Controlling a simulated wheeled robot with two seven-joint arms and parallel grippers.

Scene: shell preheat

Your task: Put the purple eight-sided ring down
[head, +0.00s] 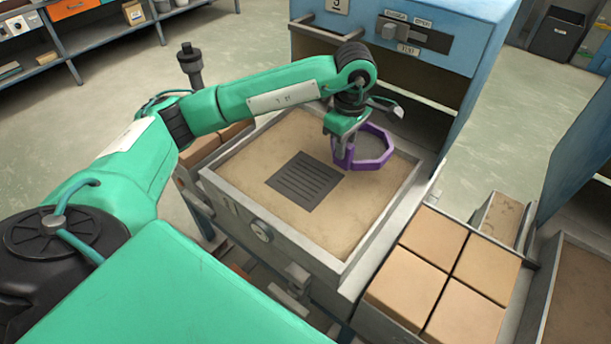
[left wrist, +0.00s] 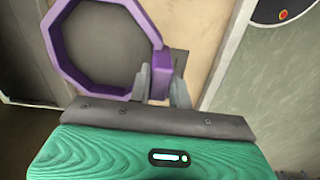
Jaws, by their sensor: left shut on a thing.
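The purple eight-sided ring (head: 374,146) is over the far right part of a sand-coloured tray bed (head: 240,165) in the head view. My left gripper (head: 344,152) is shut on the ring's near left side. In the left wrist view, the ring (left wrist: 58,62) spreads to the left of the fingers, and its purple edge block sits between the two fingertips (left wrist: 163,82). I cannot tell whether the ring touches the bed. A dark slotted plate (head: 305,181) lies in the bed, to the left of and nearer than the ring. My right gripper is not in view.
A blue cabinet (head: 470,35) with an open front stands just behind the bed. A box of tan blocks (head: 437,238) stands at the right. The bed has a raised metal rim (head: 378,232). Its near part is clear.

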